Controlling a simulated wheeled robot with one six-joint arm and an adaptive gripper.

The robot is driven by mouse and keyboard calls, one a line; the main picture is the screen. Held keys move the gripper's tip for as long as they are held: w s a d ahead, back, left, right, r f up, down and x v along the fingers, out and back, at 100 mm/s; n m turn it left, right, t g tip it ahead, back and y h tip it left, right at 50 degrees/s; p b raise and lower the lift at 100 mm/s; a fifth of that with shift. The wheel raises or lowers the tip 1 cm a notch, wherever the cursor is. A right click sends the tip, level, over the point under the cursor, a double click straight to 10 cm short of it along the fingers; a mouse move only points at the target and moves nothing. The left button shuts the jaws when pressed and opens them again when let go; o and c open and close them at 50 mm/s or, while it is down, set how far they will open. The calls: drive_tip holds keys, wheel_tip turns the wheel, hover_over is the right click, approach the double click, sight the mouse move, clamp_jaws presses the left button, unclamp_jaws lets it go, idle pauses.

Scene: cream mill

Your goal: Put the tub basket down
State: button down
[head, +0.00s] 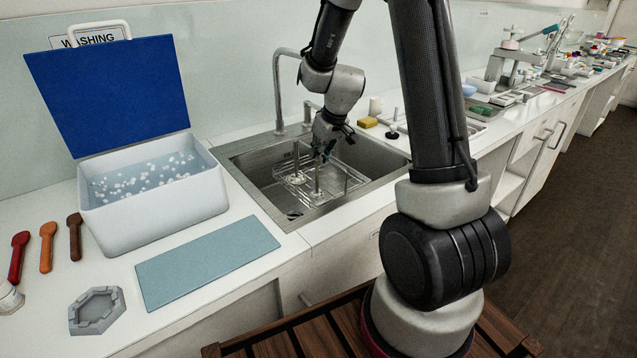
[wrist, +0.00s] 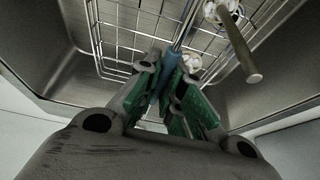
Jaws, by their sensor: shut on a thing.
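The tub basket (head: 345,186) is a wire basket inside the steel sink. Its wire mesh also shows in the wrist view (wrist: 125,25). My gripper (head: 325,148) is over the basket, pointing down into the sink. In the wrist view its green-padded fingers (wrist: 170,92) are shut around a slim blue upright handle (wrist: 180,42), which leads down to the basket. A metal post (wrist: 238,45) stands beside the handle. The basket looks level and low in the sink; I cannot tell whether it touches the sink floor.
The steel sink (head: 240,165) has walls close around the basket and a tap (head: 278,90) behind. Left of it stands a white washing tub (head: 160,215) of water with its blue lid (head: 110,95) raised. A blue-grey mat (head: 205,260) lies bare in front. A yellow sponge (head: 367,122) lies behind the sink.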

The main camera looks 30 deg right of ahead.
sight(320, 181)
wheel_tip(320, 181, down, 7)
drive_tip(key=shift+f, duration=0.1)
idle(0.4)
drive_tip(key=c, duration=1.5)
unclamp_jaws()
drive_tip(key=shift+c, duration=0.2)
drive_tip(key=v, duration=1.2)
drive_tip(key=shift+s, duration=0.15)
drive_tip(key=s+r, duration=0.5)
drive_tip(key=s, duration=0.3)
drive_tip(key=s+a+r+m, duration=0.1)
drive_tip(key=s+r, duration=0.4)
drive_tip(key=s, duration=0.4)
drive_tip(key=s+r+m+h, duration=0.1)
drive_tip(key=s+r, duration=0.4)
drive_tip(key=s, duration=0.4)
drive_tip(key=shift+s+a+r, duration=0.15)
drive_tip(key=shift+a+r, duration=0.1)
drive_tip(key=shift+a, duration=0.1)
